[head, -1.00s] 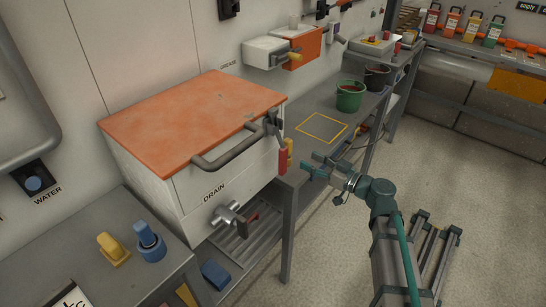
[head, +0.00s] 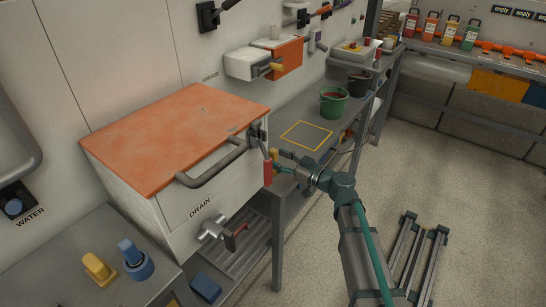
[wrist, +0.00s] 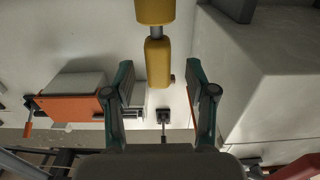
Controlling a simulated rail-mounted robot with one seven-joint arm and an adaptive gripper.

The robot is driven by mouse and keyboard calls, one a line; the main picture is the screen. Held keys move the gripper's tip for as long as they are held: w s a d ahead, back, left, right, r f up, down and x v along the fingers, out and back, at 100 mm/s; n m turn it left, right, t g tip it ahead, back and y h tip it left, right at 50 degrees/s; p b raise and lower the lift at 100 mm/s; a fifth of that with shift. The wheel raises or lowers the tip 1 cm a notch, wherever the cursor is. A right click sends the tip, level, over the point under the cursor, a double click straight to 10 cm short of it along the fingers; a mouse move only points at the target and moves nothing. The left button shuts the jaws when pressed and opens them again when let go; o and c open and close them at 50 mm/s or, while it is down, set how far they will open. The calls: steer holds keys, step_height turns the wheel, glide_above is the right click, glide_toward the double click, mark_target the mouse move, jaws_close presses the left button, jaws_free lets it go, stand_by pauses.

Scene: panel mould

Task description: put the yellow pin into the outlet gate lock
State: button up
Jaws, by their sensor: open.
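A yellow pin (head: 273,154) with a thick head and a longer body stands at the right front corner of the orange-lidded white box. In the wrist view the pin (wrist: 157,62) lies between my open fingers, with gaps on both sides. My gripper (head: 284,161) is close to it and holds nothing. A grey lever with a red grip (head: 267,174) hangs beside the pin. The drain outlet fitting (head: 213,228), with a red handle, is low on the box front. I cannot tell which part is the outlet gate lock.
The orange-lidded box (head: 170,140) has a grey bar handle (head: 212,168) across its front. A yellow piece (head: 98,268) and a blue piece (head: 135,260) stand on the left table. A yellow-outlined square (head: 306,136) is empty; a green bucket (head: 333,104) stands behind it.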

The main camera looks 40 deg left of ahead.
mark_target(276, 157)
steer(key=a, duration=0.3)
jaws_close()
stand_by(0.3)
